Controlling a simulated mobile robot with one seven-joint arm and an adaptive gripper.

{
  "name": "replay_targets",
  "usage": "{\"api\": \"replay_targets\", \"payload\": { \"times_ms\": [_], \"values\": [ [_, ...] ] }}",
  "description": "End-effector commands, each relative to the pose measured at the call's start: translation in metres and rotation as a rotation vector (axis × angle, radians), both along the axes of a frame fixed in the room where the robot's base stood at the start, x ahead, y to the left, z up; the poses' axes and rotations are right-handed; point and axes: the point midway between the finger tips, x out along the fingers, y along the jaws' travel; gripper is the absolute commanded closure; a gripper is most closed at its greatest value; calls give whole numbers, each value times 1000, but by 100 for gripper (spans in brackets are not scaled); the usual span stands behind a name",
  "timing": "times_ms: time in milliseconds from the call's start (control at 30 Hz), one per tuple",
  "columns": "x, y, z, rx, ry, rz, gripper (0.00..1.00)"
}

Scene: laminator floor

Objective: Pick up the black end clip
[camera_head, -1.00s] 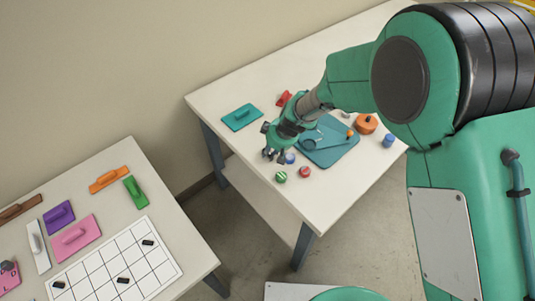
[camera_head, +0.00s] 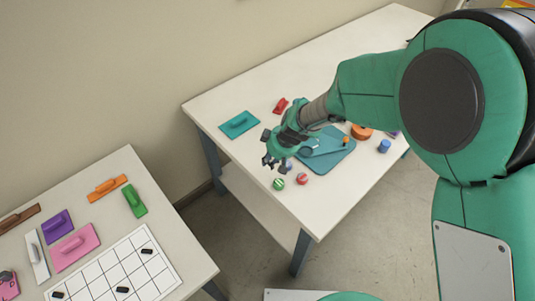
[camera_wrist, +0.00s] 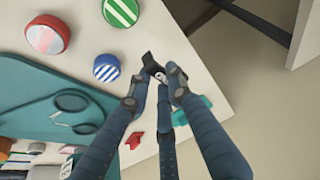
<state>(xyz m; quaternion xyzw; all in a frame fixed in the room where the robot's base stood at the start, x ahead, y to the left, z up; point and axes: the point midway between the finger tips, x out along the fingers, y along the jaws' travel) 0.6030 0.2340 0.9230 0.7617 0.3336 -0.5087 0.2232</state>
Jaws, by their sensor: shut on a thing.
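My gripper (camera_head: 272,161) is above the near left part of the far table. In the wrist view, my gripper (camera_wrist: 158,82) has its fingers drawn together on a small black piece, which looks like the black end clip (camera_wrist: 149,62). The fingers hide part of the clip. In the head view the clip cannot be told apart from my dark fingertips. I cannot tell how far it is above the tabletop.
The far table (camera_head: 240,88) holds a teal tray (camera_head: 325,163), a green striped disc (camera_head: 278,184), a red disc (camera_head: 302,179), a blue one (camera_wrist: 106,68) and a teal float (camera_head: 239,124). Other black pieces lie on the white grid sheet (camera_head: 105,270) on the left table.

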Motion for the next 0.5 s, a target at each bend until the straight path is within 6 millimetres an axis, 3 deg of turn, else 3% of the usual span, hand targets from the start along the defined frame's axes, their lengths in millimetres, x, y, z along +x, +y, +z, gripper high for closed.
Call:
{"api": "replay_targets", "payload": {
  "times_ms": [500],
  "values": [
    [-76,-30,9,1,-1,0,94]
  ]
}}
